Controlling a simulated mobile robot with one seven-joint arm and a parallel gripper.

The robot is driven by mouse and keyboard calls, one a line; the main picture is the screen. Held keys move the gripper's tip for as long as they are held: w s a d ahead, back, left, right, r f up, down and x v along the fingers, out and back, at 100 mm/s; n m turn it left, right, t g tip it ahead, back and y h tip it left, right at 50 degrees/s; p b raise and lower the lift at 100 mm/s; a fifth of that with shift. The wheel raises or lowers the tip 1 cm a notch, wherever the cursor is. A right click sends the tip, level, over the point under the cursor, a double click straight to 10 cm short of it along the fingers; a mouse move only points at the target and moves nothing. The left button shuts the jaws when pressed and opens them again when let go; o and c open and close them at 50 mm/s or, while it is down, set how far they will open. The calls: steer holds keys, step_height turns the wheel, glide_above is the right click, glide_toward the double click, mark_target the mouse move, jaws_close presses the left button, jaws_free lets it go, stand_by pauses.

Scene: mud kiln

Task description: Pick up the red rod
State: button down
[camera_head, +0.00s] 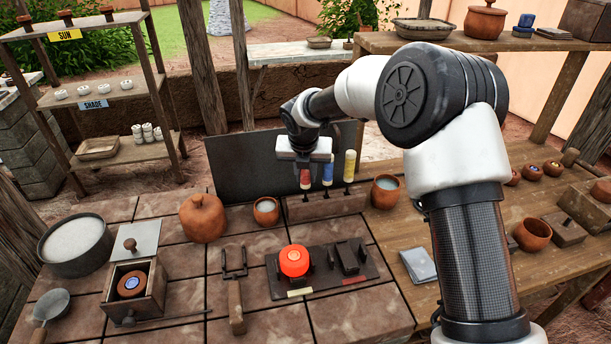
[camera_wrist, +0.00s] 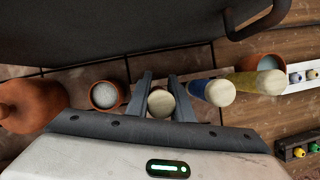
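The red rod (camera_head: 305,180) stands upright at the left end of a dark rack (camera_head: 325,206), beside a blue rod (camera_head: 327,173) and a yellow rod (camera_head: 349,167). My gripper (camera_head: 304,166) points down over the red rod and hides its top. In the wrist view my gripper's two fingers (camera_wrist: 160,88) lie close on either side of the red rod's pale round end (camera_wrist: 160,103), with little or no gap, and look shut on it. The rod does not look raised against its neighbours. The blue rod (camera_wrist: 214,92) is just right of the fingers in that view.
A small cup (camera_head: 266,211) and a round clay pot (camera_head: 203,217) stand left of the rack, another cup (camera_head: 385,191) right. A dark upright panel (camera_head: 250,165) is behind. A glowing orange piece (camera_head: 294,261) sits on a dark plate in front.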

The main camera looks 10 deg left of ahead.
step_height(320, 180, up, 10)
steer(key=p, duration=0.1)
stand_by(0.5)
steer(key=shift+r+p, duration=0.1)
steer(key=shift+p, duration=0.55)
steer(key=shift+d, duration=0.1)
